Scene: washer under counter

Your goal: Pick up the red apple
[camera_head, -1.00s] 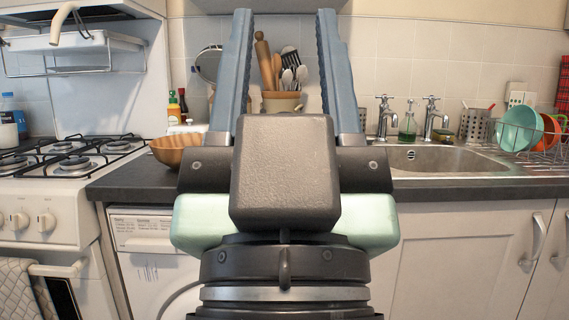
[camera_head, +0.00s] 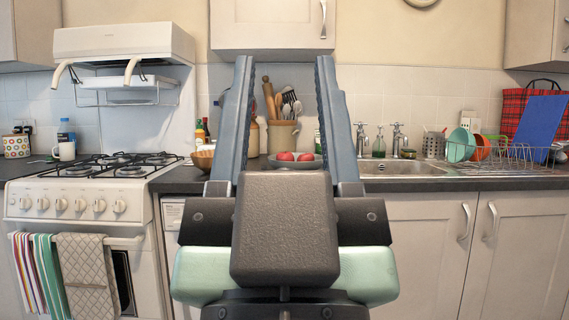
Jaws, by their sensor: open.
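Two red apples, one on the left (camera_head: 285,156) and one on the right (camera_head: 305,157), sit side by side in a dark shallow bowl (camera_head: 268,163) on the counter. They show between the fingers of my gripper (camera_head: 284,65), farther off than the gripper. My gripper points up in the picture, open and empty, with its two blue-grey fingers wide apart. Its body hides part of the counter below the bowl.
A utensil crock (camera_head: 281,137) stands behind the apples, and a wooden bowl (camera_head: 203,160) is left of them. The gas stove (camera_head: 120,165) is farther left. The sink (camera_head: 400,168) and a dish rack (camera_head: 510,155) are on the right.

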